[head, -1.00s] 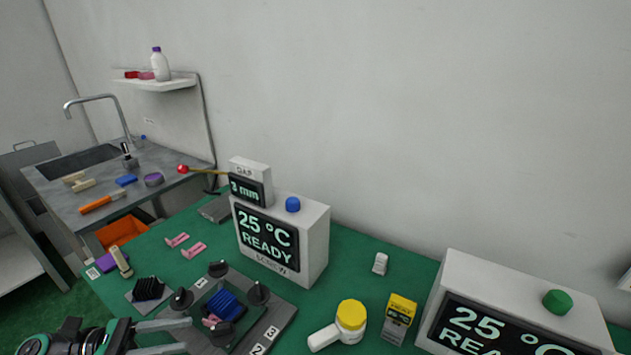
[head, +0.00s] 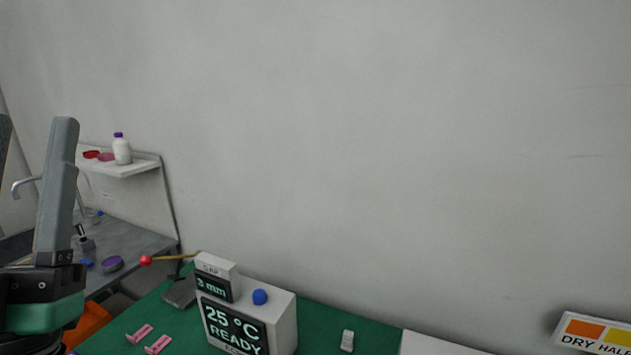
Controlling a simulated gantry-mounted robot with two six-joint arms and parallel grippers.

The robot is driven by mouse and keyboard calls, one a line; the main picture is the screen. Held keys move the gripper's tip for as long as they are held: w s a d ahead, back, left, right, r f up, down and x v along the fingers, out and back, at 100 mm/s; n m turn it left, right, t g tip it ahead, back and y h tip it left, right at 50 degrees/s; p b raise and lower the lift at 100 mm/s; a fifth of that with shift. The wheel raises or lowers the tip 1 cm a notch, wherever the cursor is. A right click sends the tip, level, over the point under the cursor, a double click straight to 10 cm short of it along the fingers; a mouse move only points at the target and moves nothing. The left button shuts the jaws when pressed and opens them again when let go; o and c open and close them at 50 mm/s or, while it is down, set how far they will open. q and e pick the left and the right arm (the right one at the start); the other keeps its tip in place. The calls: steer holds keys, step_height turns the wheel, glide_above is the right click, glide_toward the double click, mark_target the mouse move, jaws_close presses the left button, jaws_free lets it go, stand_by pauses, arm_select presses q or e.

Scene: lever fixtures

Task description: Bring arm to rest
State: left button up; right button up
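My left gripper (head: 34,125) is raised at the left edge of the head view, its fingers pointing up. A wide gap shows between the two fingers and nothing is between them; the left finger is partly cut off by the frame edge. My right gripper is out of view. The lever with a red ball end (head: 146,260) sticks out to the left from a white box with a display (head: 272,318) reading 25 °C READY. The gripper is left of the lever in the picture and apart from it. A blue knob (head: 260,297) sits on the box.
A green table (head: 318,318) holds pink clips (head: 157,345) and a small white piece (head: 347,340). Behind are a grey sink counter (head: 135,247) and a wall shelf (head: 130,168) with a bottle (head: 122,150). A colour-striped sign (head: 595,332) is at lower right.

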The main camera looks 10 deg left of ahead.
arm_select(q)
steer(key=s+d+r+m+g+h+p, duration=0.1)
steer(key=d+r+h+p, duration=0.1)
steer(key=d+h, duration=0.7)
step_height(320, 180, up, 36)
steer(key=a+h+p, duration=0.1)
steer(key=p, duration=3.6)
steer(key=shift+w+r, duration=0.25)
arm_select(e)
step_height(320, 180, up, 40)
